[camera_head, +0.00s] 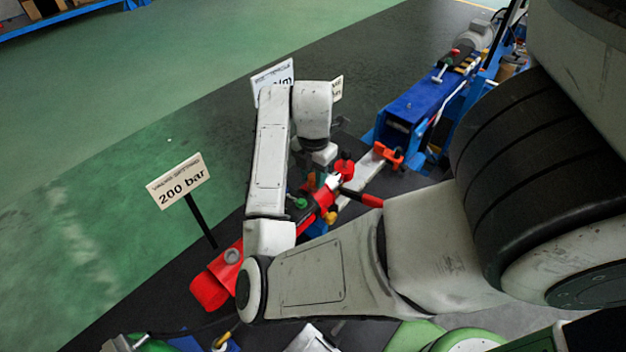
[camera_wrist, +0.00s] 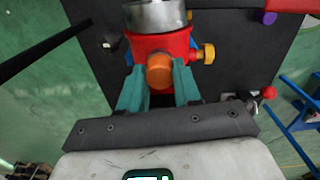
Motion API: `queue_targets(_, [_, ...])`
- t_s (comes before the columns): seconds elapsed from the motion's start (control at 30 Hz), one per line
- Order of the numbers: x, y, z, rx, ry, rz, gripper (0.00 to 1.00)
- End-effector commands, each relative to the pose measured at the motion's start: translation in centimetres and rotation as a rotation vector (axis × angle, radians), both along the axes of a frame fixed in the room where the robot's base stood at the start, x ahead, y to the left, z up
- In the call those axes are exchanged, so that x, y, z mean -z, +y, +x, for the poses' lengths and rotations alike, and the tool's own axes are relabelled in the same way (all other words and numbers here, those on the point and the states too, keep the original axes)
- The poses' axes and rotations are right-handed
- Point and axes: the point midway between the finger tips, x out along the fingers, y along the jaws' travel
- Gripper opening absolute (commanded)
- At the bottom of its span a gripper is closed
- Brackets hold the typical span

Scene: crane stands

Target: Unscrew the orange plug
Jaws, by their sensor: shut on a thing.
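The orange plug (camera_wrist: 158,72) is in the middle of the wrist view, on the front of a red body (camera_wrist: 175,42) with a silver cylinder (camera_wrist: 152,16) above it. My gripper (camera_wrist: 159,66) has its two teal fingers on either side of the plug and is shut on it. The plug is still against the red body; I cannot tell how far it is threaded in. In the head view, my gripper (camera_head: 313,180) is down at the red equipment (camera_head: 225,270), partly behind my arm. The plug is hidden there.
A yellow-orange knob (camera_wrist: 209,52) sticks out close right of the plug, and a black knob (camera_wrist: 112,42) lies left. A red-handled lever (camera_head: 362,198) is near the gripper. A "200 bar" sign (camera_head: 180,182) stands left. A blue machine (camera_head: 415,105) stands right.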

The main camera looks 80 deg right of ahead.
Motion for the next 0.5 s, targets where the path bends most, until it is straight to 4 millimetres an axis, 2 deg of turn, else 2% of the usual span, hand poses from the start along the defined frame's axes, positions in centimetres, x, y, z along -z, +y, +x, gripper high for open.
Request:
queue_targets(0.13, [-0.15,-0.03,0.19,-0.001,-0.004,-0.003,0.00])
queue_targets(0.17, [-0.15,-0.03,0.19,0.000,-0.004,-0.004,0.35])
queue_targets(0.43, [-0.06,-0.01,0.09,0.003,-0.001,-0.002,0.61])
queue_targets(0.5, [-0.05,-0.01,0.06,0.003,-0.002,-0.001,0.62])
